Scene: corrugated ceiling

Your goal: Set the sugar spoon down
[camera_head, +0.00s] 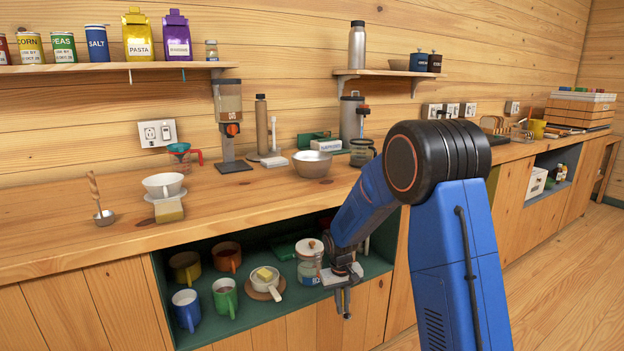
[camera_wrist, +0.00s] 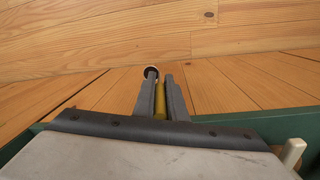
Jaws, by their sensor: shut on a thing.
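My gripper (camera_head: 343,302) hangs in front of the open green shelf's front edge, to the right of a lidded glass jar. In the wrist view, my gripper (camera_wrist: 162,92) is shut on a thin yellow handle, which I take to be the sugar spoon (camera_wrist: 160,102). A small round piece with a pale rim and dark middle shows at the fingertips; it looks like the spoon's bowl, but I cannot be sure.
The shelf holds several mugs, including a blue one (camera_head: 187,308) and a green one (camera_head: 225,297), and a small pale pot (camera_head: 266,281). The counter's front middle is clear.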

